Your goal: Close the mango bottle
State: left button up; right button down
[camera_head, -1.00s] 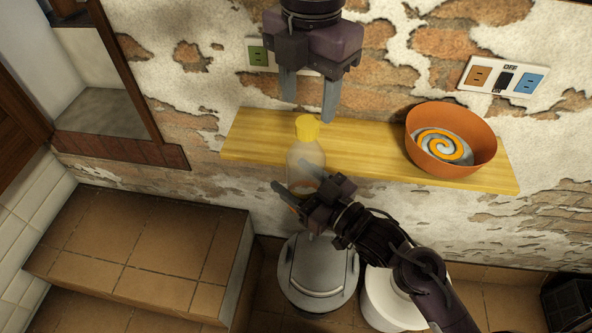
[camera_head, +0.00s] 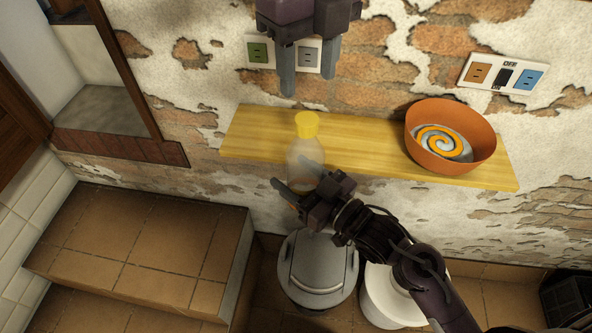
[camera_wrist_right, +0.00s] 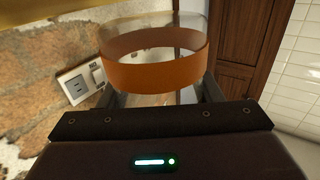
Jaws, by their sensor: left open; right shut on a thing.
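The mango bottle (camera_head: 305,158) is clear with a yellow cap (camera_head: 306,124) on its top, and it stands upright at the wooden shelf's front left part. My right gripper (camera_head: 294,178) is shut on the bottle's lower body. In the right wrist view the two fingers hold the bottle's orange band (camera_wrist_right: 155,58). My left gripper (camera_head: 309,82) is open and empty above the cap, pointing down and apart from it. Whether the cap is fully seated I cannot tell. The bottle's lower part is partly hidden by my right gripper.
The wooden shelf (camera_head: 370,158) is on the brick wall. An orange bowl (camera_head: 474,158) with a spiral pattern stands on its right part. A lidded grey bin (camera_head: 318,270) and a white container (camera_head: 385,298) stand below. The shelf between bottle and bowl is clear.

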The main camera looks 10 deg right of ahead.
aim_at(307, 118)
pick_arm(q)
jog(key=shift+f, duration=4)
jog(key=c, duration=1)
jog(key=o, duration=1.2)
jog(key=shift+c, duration=0.2)
notch_tip(307, 118, up, 12)
